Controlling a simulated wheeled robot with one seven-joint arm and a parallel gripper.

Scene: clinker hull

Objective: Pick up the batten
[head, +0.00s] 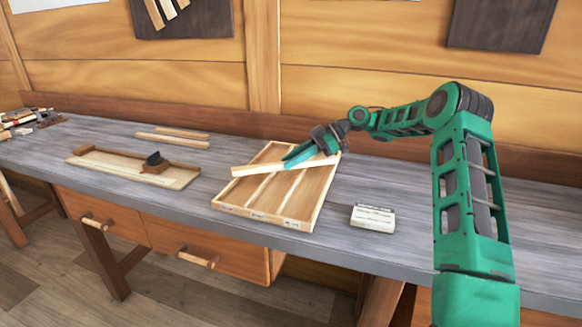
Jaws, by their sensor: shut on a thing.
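The batten (260,169) is a pale, straight wooden strip. It lies across the upper part of a wooden tray (228,206) with lengthwise dividers, and its left end reaches past the tray's left side. My gripper (301,156) comes in from the right with its green fingers shut on the batten toward its right half. The fingers hide part of the batten. I cannot tell whether the batten touches the tray or is held just above it.
A small white labelled block (373,218) sits right of the tray. Left are a board with a dark tool (155,160) and two loose strips (173,141). Several small items (25,122) lie at the far left. The bench's front (330,250) is clear.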

